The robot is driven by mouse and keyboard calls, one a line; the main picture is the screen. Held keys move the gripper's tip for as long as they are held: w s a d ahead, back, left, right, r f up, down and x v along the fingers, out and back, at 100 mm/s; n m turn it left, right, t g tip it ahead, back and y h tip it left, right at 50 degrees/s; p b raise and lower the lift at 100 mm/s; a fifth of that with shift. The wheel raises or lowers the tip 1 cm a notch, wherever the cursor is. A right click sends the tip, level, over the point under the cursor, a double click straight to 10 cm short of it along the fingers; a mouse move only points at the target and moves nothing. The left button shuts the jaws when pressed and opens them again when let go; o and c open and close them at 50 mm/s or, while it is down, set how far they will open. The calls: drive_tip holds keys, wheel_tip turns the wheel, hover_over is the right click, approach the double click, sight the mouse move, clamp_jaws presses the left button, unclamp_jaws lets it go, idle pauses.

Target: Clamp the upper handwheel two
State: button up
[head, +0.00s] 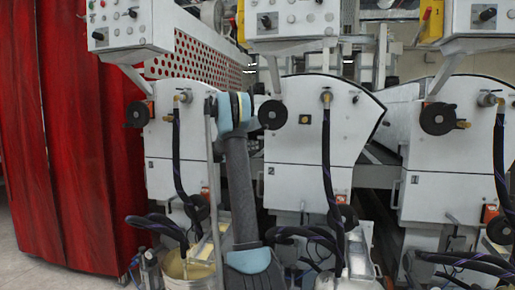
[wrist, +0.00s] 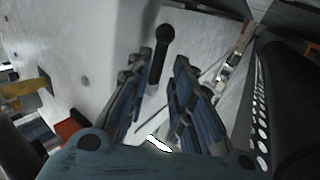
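In the head view, dark upper handwheels sit on the white machine units: one on the middle unit (head: 272,114), one on the left unit (head: 137,114) and one on the right unit (head: 437,118). My arm stands between the left and middle units, its upper joint just left of the middle handwheel. My gripper cannot be made out there. In the wrist view my gripper (wrist: 163,60) is open, with its two blue-grey fingers apart. A black round-ended knob on a dark stem (wrist: 165,35) shows in line with the gap. I cannot tell which handwheel it belongs to, or its depth.
Lower handwheels (head: 342,217) and black hoses (head: 327,150) hang on the units' fronts. Control boxes (head: 292,17) overhang above. A bucket (head: 190,265) stands at lower left, beside a red curtain (head: 65,140). White machine panels (wrist: 80,40) lie close in the wrist view.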

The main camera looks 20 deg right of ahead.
sight(259, 144)
drive_tip(key=shift+x, duration=2.7)
clamp_jaws()
